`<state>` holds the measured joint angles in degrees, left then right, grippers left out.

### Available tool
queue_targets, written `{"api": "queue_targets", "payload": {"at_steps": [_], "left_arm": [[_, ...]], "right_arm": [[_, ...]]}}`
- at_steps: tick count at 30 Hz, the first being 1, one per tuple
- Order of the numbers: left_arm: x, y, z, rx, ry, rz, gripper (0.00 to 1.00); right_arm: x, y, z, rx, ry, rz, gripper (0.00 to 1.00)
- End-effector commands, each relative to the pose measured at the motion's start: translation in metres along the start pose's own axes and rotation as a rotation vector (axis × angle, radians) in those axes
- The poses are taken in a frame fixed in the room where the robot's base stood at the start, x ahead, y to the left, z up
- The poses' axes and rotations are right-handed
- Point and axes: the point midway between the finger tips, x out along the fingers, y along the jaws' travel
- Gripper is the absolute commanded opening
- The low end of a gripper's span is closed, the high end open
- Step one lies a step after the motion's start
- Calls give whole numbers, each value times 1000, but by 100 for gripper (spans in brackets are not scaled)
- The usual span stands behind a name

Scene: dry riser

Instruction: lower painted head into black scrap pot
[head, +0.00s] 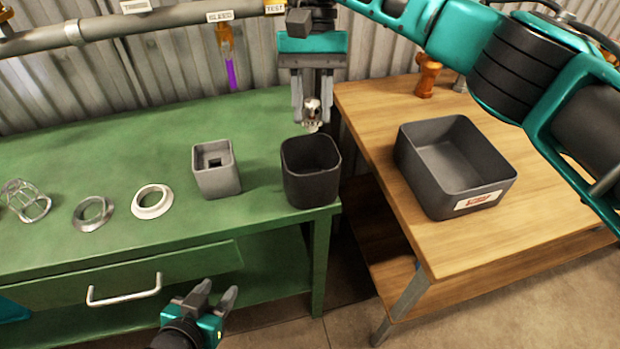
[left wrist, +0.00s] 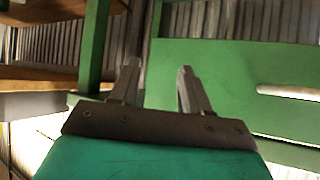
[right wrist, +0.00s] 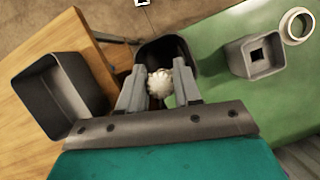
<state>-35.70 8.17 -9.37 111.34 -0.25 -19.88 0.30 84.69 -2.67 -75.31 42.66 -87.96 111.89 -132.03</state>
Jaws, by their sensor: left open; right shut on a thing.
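The black scrap pot (head: 311,186) stands at the right end of the green table, open at the top. My right gripper (head: 312,112) is shut on the painted head (head: 311,122), a small whitish piece with dark spots, and holds it above the back rim of the pot. In the right wrist view the painted head (right wrist: 159,84) sits between the fingertips, in front of the pot's dark opening (right wrist: 170,50). My left gripper (head: 214,296) is open and empty in front of the green table's drawer; its fingers show apart in the left wrist view (left wrist: 157,90).
The green table (head: 110,150) also holds a grey square socket block (head: 216,170), two rings (head: 152,202) and a wire cage (head: 27,200). A grey bin (head: 455,168) stands on the wooden table (head: 540,205) to the right. A pipe with labels (head: 140,22) runs along the back wall.

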Motion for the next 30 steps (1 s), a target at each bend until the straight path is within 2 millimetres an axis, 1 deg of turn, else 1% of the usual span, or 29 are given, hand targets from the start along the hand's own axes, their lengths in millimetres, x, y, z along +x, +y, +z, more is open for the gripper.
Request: {"api": "queue_targets", "payload": {"at_steps": [12,21,30], "left_arm": [[0,4,-3,-1,6,8,47],[0,3,-4,-1,8,8,47],[0,2,-4,-1,9,5,47]], "right_arm": [[1,-3,-2,0,1,0,0],[4,-2,5,-1,0,-1,0],[4,-3,5,0,0,-1,0]]}}
